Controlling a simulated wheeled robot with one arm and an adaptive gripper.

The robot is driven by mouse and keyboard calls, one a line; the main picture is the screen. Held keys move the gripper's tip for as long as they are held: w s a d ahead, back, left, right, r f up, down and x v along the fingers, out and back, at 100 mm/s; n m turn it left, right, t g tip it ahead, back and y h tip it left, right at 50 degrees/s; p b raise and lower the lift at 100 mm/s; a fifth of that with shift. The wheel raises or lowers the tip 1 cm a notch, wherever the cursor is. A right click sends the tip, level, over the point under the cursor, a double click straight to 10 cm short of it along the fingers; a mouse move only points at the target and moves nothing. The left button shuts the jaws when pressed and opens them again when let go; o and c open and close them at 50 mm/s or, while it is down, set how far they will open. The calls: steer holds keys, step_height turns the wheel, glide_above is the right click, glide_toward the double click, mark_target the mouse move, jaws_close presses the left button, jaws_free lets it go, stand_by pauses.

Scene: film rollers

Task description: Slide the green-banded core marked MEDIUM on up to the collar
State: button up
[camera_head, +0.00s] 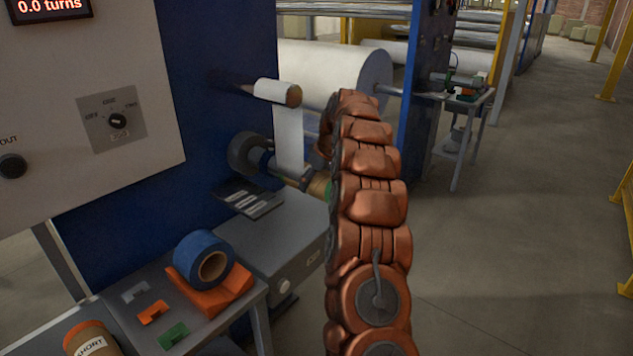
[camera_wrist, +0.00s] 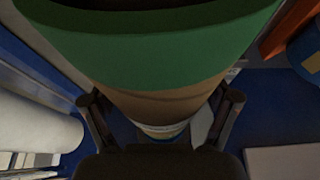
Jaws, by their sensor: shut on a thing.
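The green-banded core (camera_wrist: 165,60) fills the upper middle of the wrist view, its open green end nearest the camera and brown cardboard beyond. My gripper (camera_wrist: 160,101) is shut on it, one finger on each side. In the head view a sliver of the core (camera_head: 318,186) shows left of my copper arm, which hides the rest and the gripper. The core is at the free end of the grey shaft (camera_head: 290,170), roughly in line with it; whether it is around the shaft I cannot tell. The dark round collar (camera_head: 243,152) is at the shaft's inner end, by the blue panel. No MEDIUM mark is readable.
A white film strip (camera_head: 289,135) hangs from the upper roller (camera_head: 278,92) close to the shaft. Below, a bench holds a blue roll (camera_head: 204,255) on an orange cradle (camera_head: 215,293), small clips and a SHORT core (camera_head: 90,340).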

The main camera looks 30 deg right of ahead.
steer(key=shift+w, duration=0.15)
steer(key=shift+w+a+f, duration=0.1)
steer(key=shift+w+a, duration=0.15)
steer(key=shift+w, duration=0.3)
steer(key=shift+w+a+p, duration=0.15)
steer(key=shift+w+p, duration=0.35)
steer(key=shift+w, duration=0.3)
steer(key=shift+w+a, duration=0.1)
steer(key=shift+w, duration=0.1)
steer(key=shift+w, duration=0.1)
steer(key=shift+w+a+r+p, duration=0.2)
steer(key=shift+w+a+p, duration=0.05)
steer(key=shift+w+p, duration=0.5)
steer(key=shift+w+a+f, duration=0.1)
steer(key=shift+w+a, duration=0.05)
steer(key=shift+w, duration=0.2)
